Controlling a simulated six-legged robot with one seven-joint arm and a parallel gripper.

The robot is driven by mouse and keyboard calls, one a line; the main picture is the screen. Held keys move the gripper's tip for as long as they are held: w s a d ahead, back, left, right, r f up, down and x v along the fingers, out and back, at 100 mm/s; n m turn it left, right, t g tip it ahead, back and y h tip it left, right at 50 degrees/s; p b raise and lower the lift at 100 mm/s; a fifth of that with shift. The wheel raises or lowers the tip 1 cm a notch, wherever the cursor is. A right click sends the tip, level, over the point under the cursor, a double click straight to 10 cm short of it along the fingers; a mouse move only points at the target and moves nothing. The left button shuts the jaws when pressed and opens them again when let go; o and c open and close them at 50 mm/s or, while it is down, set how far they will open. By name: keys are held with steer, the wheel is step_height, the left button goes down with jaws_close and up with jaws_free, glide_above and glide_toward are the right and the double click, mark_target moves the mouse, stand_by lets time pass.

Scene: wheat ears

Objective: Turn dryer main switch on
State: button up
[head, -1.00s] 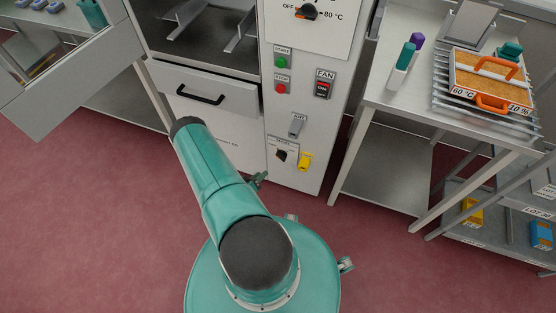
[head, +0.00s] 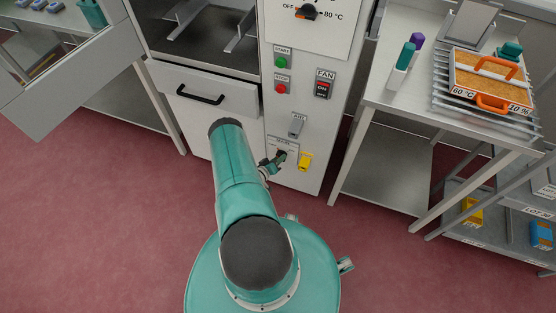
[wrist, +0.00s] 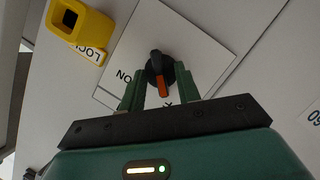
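The dryer main switch is a black rotary knob (wrist: 160,68) with an orange pointer mark on a white plate (wrist: 190,38). In the wrist view its orange end points down toward my gripper, and the letters "ON" are left of the knob. My gripper (wrist: 159,88) is open, its two green fingertips on either side of the knob's lower part. I cannot tell whether they touch it. In the head view my gripper (head: 278,161) is at the lower dryer panel (head: 308,120) and mostly hides the switch.
A yellow lock piece (wrist: 82,24) is beside the switch plate; it also shows in the head view (head: 305,161). Above are the grey AIR lever (head: 297,125), the FAN switch (head: 323,88), and the green START (head: 282,62) and red STOP (head: 281,87) buttons.

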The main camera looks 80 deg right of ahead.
jaws_close()
steer(key=shift+m, duration=0.3)
steer(key=shift+s+a+f+m+t+h, duration=0.1)
steer(key=shift+s+m+t+h, duration=0.05)
steer(key=shift+m+t, duration=1.55)
steer(key=shift+s+r+m+t+h, duration=0.15)
steer(key=shift+m+t, duration=0.95)
steer(key=shift+m, duration=1.15)
steer(key=shift+s+a+f+m+t+h, duration=0.1)
steer(key=shift+s+f+m+t, duration=0.1)
steer(key=shift+m+t, duration=1.5)
steer(key=shift+m+g, duration=0.3)
steer(key=shift+m, duration=0.05)
